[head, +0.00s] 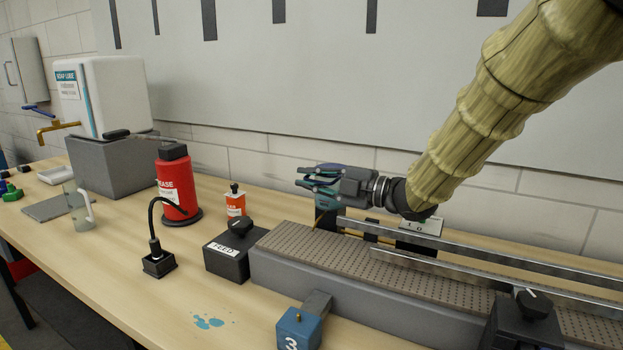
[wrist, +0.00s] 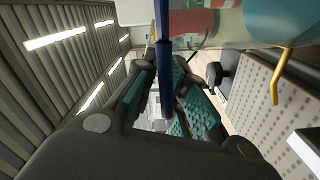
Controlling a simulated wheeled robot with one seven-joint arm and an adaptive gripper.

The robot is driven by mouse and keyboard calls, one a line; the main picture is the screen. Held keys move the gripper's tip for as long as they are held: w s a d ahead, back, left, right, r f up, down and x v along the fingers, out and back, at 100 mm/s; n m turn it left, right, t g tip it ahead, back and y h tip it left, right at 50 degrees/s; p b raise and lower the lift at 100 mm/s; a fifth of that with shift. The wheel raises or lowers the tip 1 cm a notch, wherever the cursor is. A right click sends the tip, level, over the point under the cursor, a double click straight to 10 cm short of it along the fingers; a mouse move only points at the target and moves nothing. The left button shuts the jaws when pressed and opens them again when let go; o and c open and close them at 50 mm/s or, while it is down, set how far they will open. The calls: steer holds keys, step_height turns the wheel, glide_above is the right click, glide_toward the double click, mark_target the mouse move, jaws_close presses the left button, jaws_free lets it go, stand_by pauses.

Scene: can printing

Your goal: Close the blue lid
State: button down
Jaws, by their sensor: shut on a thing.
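In the wrist view, the fingers (wrist: 165,95) are around the end of a dark blue bar (wrist: 163,50), which looks like the edge of the blue lid. In the head view the lid cannot be made out clearly at the gripper.
The brown conveyor (head: 345,262) with metal rails (head: 470,267) lies below my arm. A black FEED box (head: 230,258), red grease bottle (head: 173,184), small orange bottle (head: 235,203) and white soap tank (head: 112,95) stand to the left.

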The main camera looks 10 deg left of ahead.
steer(key=shift+s+f, duration=0.1)
steer(key=shift+f, duration=0.5)
steer(key=c, duration=1.6)
jaws_free()
steer(key=shift+r, duration=0.1)
steer(key=shift+d+r, duration=0.1)
steer(key=shift+r, duration=0.1)
steer(key=v, duration=1.2)
steer(key=shift+r, duration=0.1)
